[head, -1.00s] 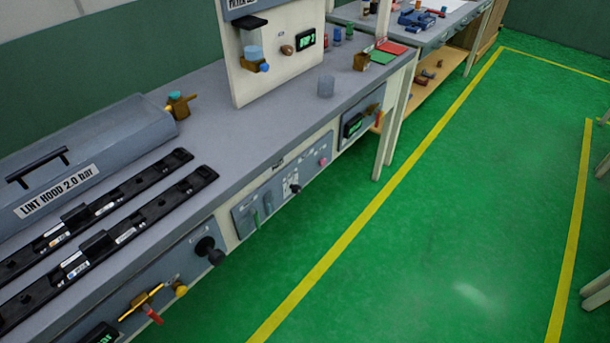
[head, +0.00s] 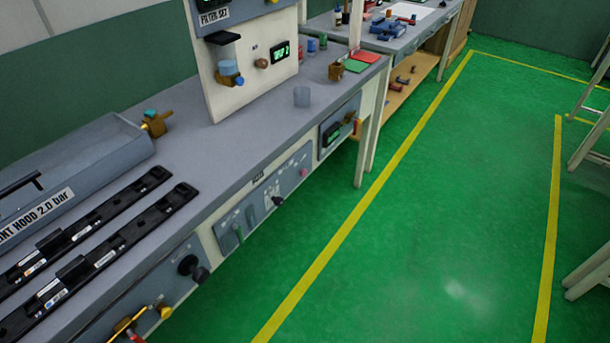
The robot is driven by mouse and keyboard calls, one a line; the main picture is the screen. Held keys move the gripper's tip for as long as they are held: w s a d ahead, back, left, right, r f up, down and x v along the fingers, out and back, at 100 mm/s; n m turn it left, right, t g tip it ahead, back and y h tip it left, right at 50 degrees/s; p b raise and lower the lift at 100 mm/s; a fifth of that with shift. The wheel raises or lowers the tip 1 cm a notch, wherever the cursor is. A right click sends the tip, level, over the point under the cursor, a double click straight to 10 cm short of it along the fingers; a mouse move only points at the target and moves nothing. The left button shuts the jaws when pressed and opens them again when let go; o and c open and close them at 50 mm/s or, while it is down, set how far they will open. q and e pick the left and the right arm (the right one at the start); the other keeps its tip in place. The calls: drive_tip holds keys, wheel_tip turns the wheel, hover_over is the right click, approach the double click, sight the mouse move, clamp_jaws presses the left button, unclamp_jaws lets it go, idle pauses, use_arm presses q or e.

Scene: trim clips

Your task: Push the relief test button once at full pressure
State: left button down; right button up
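No label reading relief test is legible, so I cannot tell which control is the button. A dark display with green digits (head: 332,134) sits on the panel farther right. On the upright white board, a brown knob (head: 262,63) is beside another green-lit display (head: 282,53). Neither of my grippers is in view.
The green floor (head: 420,220) beside the bench is open, with yellow lines. Stool-like legs (head: 590,275) stand at the right.

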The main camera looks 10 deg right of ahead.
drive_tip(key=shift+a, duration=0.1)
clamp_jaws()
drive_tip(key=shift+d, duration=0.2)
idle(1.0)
